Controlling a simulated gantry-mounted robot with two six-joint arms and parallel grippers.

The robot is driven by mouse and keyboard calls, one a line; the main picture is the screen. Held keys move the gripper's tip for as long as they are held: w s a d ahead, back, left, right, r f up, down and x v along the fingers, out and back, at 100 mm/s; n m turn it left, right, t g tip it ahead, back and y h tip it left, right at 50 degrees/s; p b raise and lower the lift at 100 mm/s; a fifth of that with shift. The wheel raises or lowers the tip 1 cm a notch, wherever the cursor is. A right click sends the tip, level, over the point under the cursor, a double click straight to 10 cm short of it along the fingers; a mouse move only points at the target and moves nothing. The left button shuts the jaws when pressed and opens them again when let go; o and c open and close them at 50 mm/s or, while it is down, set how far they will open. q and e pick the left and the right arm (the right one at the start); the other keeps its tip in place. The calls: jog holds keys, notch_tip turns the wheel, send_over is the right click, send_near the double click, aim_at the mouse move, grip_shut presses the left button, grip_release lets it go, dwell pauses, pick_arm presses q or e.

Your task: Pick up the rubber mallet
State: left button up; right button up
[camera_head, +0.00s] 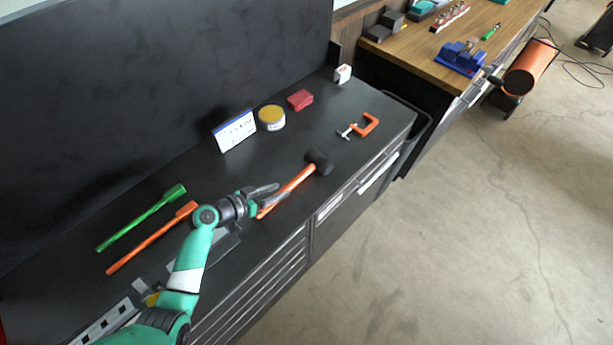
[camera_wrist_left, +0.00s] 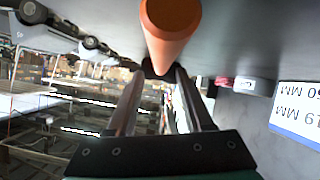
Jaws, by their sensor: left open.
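The rubber mallet (camera_head: 319,162) lies on the dark bench top, its black head toward the right and its orange handle (camera_head: 291,187) running down to the left. My left gripper (camera_head: 268,198) is open at the handle end of the mallet. In the left wrist view the orange handle (camera_wrist_left: 168,35) shows large ahead of and between the two fingers (camera_wrist_left: 157,95), with the dark head beyond it. I cannot tell whether the fingers touch the handle. My right gripper is not in view.
Behind the mallet stand a white sign (camera_head: 235,131), a yellow-topped tin (camera_head: 271,118) and a red box (camera_head: 300,100). An orange clamp (camera_head: 367,125) lies to the right. A green tool (camera_head: 142,218) and an orange tool (camera_head: 150,238) lie to the left. A dark wall rises behind.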

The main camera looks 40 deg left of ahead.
aim_at(286, 187)
pick_arm(q)
jog(key=b+x, duration=0.3)
jog(key=x, duration=0.2)
jog(key=shift+a+f, duration=0.1)
jog(key=shift+a, duration=0.1)
jog(key=shift+w, duration=0.25)
grip_shut()
dwell(1.0)
